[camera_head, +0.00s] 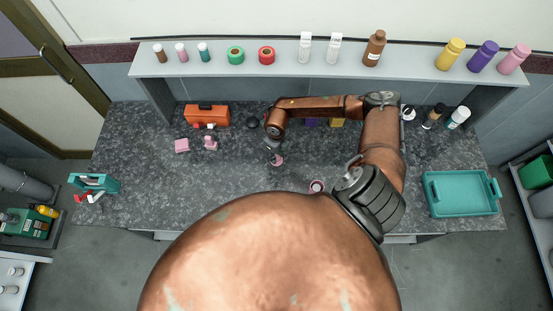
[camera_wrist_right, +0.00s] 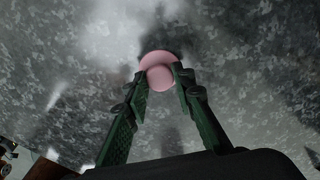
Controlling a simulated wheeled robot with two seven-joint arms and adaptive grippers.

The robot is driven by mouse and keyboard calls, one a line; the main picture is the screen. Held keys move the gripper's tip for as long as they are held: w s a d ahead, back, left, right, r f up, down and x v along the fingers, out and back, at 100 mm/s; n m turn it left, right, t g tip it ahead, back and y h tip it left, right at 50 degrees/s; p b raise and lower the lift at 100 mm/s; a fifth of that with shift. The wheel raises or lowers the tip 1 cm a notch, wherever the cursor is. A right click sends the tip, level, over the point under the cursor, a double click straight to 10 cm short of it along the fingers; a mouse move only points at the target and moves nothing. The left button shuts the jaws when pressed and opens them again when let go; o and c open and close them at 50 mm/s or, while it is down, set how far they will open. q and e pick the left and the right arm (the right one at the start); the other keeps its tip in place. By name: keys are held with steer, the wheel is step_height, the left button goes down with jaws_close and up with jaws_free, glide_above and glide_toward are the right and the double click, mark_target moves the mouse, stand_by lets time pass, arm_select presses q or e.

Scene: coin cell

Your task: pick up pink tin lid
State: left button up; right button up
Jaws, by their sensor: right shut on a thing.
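The pink tin lid (camera_head: 278,160) is at the middle of the dark speckled counter, at the tip of my right gripper (camera_head: 273,154). In the right wrist view the lid (camera_wrist_right: 157,60) appears as a pink disc with a rounder part in front. The green fingers of my right gripper (camera_wrist_right: 158,83) are shut on it, one on each side. I cannot tell whether the lid touches the counter. My left gripper is not in view.
A small round open container with a pinkish rim (camera_head: 317,186) stands to the right. Pink items (camera_head: 182,146) and an orange toolbox (camera_head: 207,116) are at the left. A teal tray (camera_head: 461,212) is at the right. A shelf (camera_head: 200,69) with bottles and tape rolls runs behind.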

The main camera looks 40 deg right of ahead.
steer(key=shift+c, duration=0.8)
steer(key=shift+r, duration=0.15)
